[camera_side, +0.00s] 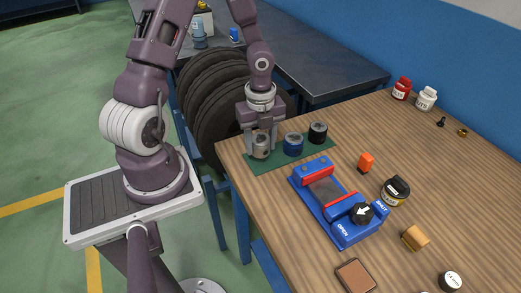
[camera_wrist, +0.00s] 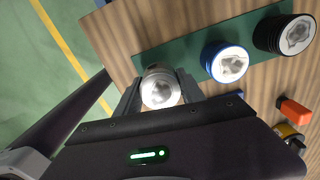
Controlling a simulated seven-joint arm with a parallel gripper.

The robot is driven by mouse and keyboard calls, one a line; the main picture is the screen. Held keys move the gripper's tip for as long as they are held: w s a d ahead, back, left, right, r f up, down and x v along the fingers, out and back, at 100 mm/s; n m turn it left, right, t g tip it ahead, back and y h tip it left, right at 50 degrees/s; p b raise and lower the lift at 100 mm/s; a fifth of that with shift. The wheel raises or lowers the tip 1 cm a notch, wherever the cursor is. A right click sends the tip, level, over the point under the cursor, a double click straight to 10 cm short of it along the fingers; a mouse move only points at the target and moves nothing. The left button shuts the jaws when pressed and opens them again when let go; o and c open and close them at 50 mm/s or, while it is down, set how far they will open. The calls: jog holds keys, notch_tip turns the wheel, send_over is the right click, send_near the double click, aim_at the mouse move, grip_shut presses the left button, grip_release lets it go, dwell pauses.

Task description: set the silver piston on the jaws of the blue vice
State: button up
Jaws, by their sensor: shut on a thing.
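The silver piston (camera_side: 261,147) stands upright at the left end of a green mat, between the fingers of my gripper (camera_side: 262,146). My gripper is shut on it. In the wrist view the piston (camera_wrist: 160,88) shows its pale crown between both fingers (camera_wrist: 160,92). Whether it touches the mat is hard to tell. The blue vice (camera_side: 335,205) lies to the right and nearer the front of the bench. Its red-lined jaws (camera_side: 318,171) are apart with a gap between them. A black knob with an arrow (camera_side: 362,212) sits on its front end, marked OPEN and SHUT.
A blue piston (camera_side: 293,144) and a black piston (camera_side: 318,133) stand on the green mat (camera_side: 272,164) beside the silver one. Tyres (camera_side: 215,95) stand behind the bench.

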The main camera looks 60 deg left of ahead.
jog(key=r, duration=0.6)
jog(key=shift+w+d+r, duration=0.3)
jog(key=shift+w+r, duration=0.1)
jog(key=w+d+m, duration=0.3)
jog(key=w+d, duration=0.2)
jog(key=d, duration=0.3)
jog(key=m, duration=0.3)
send_over(327, 191)
jog(key=shift+f, duration=3.1)
jog(key=shift+f, duration=0.4)
jog(key=o, duration=1.9)
notch_tip(327, 191, up, 7)
